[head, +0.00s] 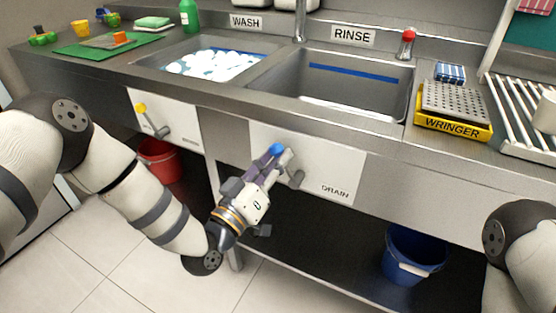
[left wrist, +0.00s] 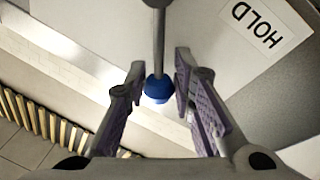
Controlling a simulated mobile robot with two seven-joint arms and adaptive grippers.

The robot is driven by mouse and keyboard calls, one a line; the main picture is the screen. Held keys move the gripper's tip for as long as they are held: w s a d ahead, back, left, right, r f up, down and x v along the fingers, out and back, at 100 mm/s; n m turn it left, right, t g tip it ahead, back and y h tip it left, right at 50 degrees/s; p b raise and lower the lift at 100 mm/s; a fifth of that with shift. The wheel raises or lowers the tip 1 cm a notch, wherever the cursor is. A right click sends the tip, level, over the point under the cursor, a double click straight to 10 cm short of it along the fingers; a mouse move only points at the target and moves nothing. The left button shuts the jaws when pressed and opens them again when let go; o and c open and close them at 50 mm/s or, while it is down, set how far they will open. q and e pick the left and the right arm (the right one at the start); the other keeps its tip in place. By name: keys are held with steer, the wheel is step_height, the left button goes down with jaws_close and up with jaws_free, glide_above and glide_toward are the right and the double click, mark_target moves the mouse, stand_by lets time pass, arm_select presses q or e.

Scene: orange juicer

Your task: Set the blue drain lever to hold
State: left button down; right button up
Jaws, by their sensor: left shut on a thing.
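The blue drain lever's round knob (head: 277,149) is in front of the white drain panel (head: 335,170) under the rinse basin. In the left wrist view the blue knob (left wrist: 158,90) sits between the finger pads, with its grey rod (left wrist: 159,35) running up out of the picture. My left gripper (head: 276,158) is shut on the lever at the knob. A white HOLD label (left wrist: 265,30) shows at the upper right of the left wrist view. The gripper hides part of the lever and panel in the head view. My right gripper is out of view.
A yellow-knobbed lever (head: 141,107) is on another white panel to the left. A red bucket (head: 160,160) stands below it, and a blue bucket (head: 412,255) at the lower right. The rinse basin (head: 350,90) and yellow wringer (head: 453,122) are above on the counter.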

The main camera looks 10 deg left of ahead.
arm_select(q)
steer(key=shift+f, duration=0.1)
steer(key=c, duration=1.4)
jaws_free()
steer(key=shift+o, duration=0.2)
steer(key=shift+s, duration=0.1)
steer(key=v, duration=1.2)
steer(key=shift+f, duration=0.1)
